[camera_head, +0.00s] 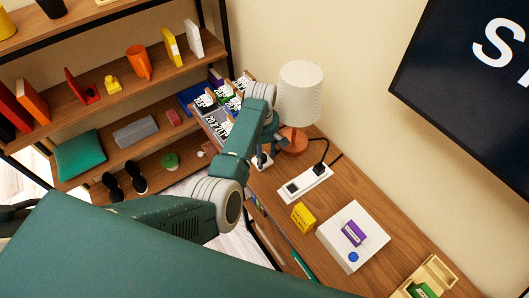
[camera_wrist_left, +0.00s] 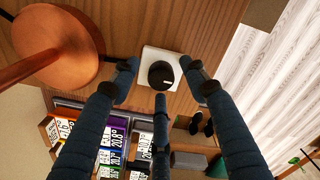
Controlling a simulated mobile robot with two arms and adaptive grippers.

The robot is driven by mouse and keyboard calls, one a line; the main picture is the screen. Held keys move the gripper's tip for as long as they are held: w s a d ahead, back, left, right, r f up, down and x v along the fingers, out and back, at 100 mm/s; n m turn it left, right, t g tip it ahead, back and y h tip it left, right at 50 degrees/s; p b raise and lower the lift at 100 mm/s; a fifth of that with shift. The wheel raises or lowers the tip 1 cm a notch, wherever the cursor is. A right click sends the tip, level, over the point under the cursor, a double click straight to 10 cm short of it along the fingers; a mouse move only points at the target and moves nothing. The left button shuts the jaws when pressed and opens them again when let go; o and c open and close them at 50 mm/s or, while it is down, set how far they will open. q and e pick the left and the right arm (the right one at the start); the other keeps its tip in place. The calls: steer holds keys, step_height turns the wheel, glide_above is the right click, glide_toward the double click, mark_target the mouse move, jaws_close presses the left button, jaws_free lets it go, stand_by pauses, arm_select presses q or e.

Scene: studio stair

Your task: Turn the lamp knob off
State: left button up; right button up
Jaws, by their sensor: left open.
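The lamp has a white ribbed shade (camera_head: 300,92) and an orange base (camera_head: 294,142), standing at the back of the wooden desk. In the left wrist view the lamp's round base (camera_wrist_left: 62,48) is at the upper left. The black knob (camera_wrist_left: 161,75) with a pale pointer line sits on a white square plate (camera_wrist_left: 163,55). My left gripper (camera_wrist_left: 160,68) is open, its blue fingers spread around the knob, one on each side and one below; contact cannot be told. In the head view my left gripper (camera_head: 264,150) is over the plate, mostly hidden by its arm. My right gripper is not in view.
A power strip (camera_head: 305,185) with a black plug lies right of the knob. A yellow box (camera_head: 303,217), a white box (camera_head: 352,236) and a wooden tray (camera_head: 430,277) are farther along the desk. Shelves (camera_head: 115,75) stand left; a rack of labelled cards (camera_wrist_left: 110,140) is close to the fingers.

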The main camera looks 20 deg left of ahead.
arm_select(q)
jaws_close()
